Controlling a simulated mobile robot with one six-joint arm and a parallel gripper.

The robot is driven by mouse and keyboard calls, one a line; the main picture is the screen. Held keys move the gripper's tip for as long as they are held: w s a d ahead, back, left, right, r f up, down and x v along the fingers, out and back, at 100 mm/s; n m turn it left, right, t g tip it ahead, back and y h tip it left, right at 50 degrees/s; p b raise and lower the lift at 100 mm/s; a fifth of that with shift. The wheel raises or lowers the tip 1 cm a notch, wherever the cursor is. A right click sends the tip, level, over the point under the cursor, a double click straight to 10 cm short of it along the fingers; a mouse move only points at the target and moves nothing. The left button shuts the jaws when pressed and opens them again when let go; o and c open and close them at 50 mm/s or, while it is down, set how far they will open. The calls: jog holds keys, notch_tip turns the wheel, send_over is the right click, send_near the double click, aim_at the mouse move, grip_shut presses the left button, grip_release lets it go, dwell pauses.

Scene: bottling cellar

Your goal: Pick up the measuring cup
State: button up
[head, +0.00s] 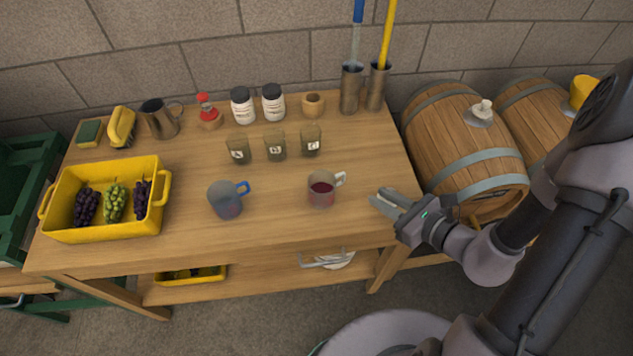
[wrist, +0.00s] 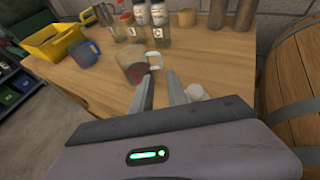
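Two see-through cups stand upright on the wooden table; I cannot tell for sure which is the measuring cup. One cup with a white handle (head: 321,191) holds dark red liquid and stands near the table's right front; it also shows in the wrist view (wrist: 133,67). The other, a bluish cup with a blue handle (head: 226,201), stands to its left; it also shows in the wrist view (wrist: 84,55). My gripper (head: 379,200) is open and empty, right of the white-handled cup and apart from it. In the wrist view its fingers (wrist: 161,82) point toward the table.
The table (head: 275,215) also holds a yellow crate of grapes (head: 105,231), a metal jug (head: 159,121), several small labelled jars (head: 275,146) and two white bottles with dark lids. The table's front middle is clear between the cups.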

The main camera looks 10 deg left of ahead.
jog(key=b, duration=0.2)
send_near(343, 179)
jog(key=x, duration=0.4)
jog(key=shift+w, duration=0.25)
jog(key=b+x, duration=0.1)
jog(key=x, duration=0.5)
jog(key=shift+r, duration=0.1)
jog(key=shift+c, duration=0.3)
grip_shut()
